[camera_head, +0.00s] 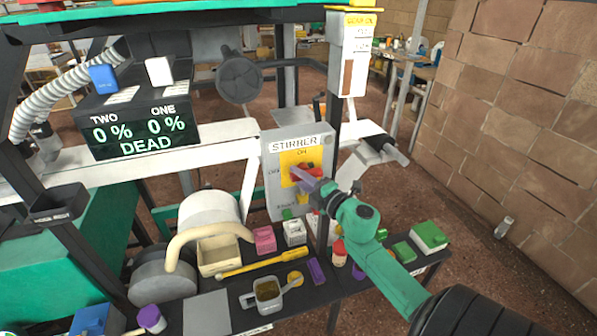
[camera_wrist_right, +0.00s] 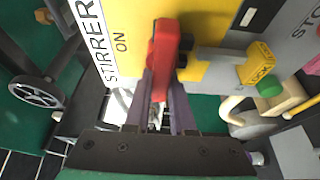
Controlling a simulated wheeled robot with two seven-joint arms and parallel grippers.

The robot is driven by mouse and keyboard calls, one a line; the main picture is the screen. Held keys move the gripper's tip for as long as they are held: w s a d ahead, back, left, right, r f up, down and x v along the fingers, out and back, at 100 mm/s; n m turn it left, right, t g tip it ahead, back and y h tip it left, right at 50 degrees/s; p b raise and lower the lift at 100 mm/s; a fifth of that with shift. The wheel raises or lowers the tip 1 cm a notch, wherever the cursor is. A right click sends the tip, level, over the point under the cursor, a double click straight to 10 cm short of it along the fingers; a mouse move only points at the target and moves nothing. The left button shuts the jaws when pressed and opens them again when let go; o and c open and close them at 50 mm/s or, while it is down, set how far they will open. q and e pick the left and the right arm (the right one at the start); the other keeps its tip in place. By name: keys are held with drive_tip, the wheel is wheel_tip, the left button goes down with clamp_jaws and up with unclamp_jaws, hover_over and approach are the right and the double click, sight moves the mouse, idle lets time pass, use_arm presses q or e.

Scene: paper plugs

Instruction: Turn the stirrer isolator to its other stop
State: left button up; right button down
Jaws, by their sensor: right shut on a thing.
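The stirrer isolator is a grey box (camera_head: 283,195) with a STIRRER label and a yellow plate, standing upright in the middle of the head view. Its red handle (camera_head: 308,168) lies roughly sideways, across the panel, not pointing up at the ON mark. It also shows in the right wrist view (camera_wrist_right: 165,45). My right gripper (camera_head: 304,181) is at the handle from the front, its purple fingers (camera_wrist_right: 163,100) on either side of the handle's near end, shut on it. The fingers partly hide the handle in the head view. My left gripper is not in view.
A yellow lock tag (camera_wrist_right: 258,66) and a green knob (camera_wrist_right: 270,84) sit low on the isolator. A black shelf below holds a yellow screwdriver-like tool (camera_head: 250,264), a grey cup (camera_head: 268,290) and small boxes. The display (camera_head: 140,130) reads 0 % twice and DEAD.

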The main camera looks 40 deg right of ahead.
idle(0.3)
drive_tip(key=c, duration=0.8)
unclamp_jaws()
drive_tip(key=shift+d, duration=0.1)
drive_tip(key=shift+o, duration=0.2)
drive_tip(key=s+b, duration=0.2)
drive_tip(key=s, duration=1.2)
drive_tip(key=shift+s+d+b, duration=0.25)
drive_tip(key=shift+d+b, duration=0.05)
drive_tip(key=shift+d, duration=0.1)
drive_tip(key=shift+f, duration=0.1)
